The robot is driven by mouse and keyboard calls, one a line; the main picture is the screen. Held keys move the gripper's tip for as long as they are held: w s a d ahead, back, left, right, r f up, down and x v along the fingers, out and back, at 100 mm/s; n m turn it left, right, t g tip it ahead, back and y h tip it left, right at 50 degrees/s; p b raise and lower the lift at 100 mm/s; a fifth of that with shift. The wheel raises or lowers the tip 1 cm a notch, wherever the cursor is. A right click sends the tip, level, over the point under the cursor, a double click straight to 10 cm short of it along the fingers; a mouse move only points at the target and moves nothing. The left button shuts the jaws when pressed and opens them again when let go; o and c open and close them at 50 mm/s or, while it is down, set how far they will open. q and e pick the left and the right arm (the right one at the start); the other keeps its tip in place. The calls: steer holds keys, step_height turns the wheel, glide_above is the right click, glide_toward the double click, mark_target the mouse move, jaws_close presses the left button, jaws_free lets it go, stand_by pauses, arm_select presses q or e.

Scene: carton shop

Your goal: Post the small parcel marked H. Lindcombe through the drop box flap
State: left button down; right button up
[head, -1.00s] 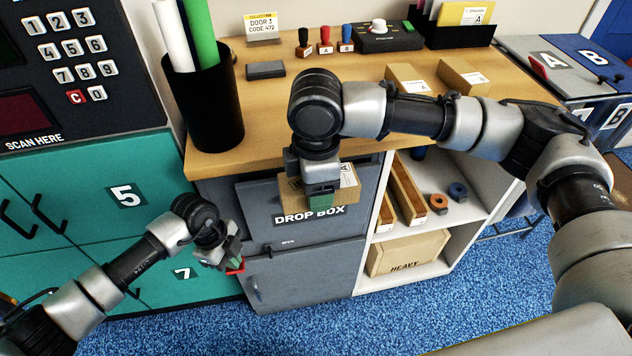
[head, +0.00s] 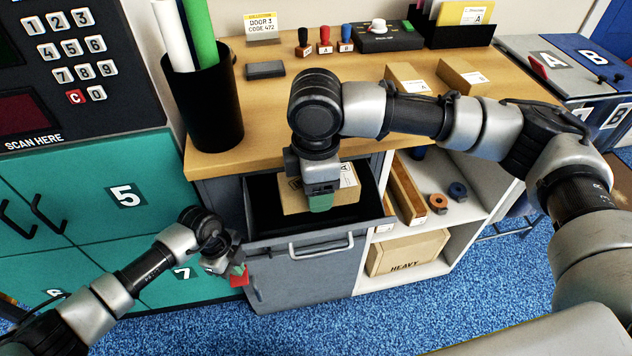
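The small cardboard parcel (head: 302,201) with a white label hangs from my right gripper (head: 320,196), which is shut on it; the name on the label is too small to read. I cannot tell whether the parcel touches the inside. My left gripper (head: 238,274), with red and green fingertips, is left of the handle and apart from it. Its finger gap is not clear.
The wooden counter (head: 270,105) above holds a dark tube holder (head: 203,105), stamps and two small cartons (head: 404,75). Open shelves right of the drop box hold tape rolls and a carton marked HEAVY (head: 405,256). Teal lockers (head: 90,190) stand at left. Blue floor is clear in front.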

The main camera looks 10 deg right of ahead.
arm_select(q)
steer(key=shift+f, duration=0.6)
arm_select(e)
steer(key=shift+w+f, duration=0.15)
steer(key=shift+f, duration=1.35)
steer(key=shift+w+f, duration=0.1)
steer(key=shift+f, duration=1.4)
steer(key=o, duration=1.1)
steer(key=shift+r, duration=4)
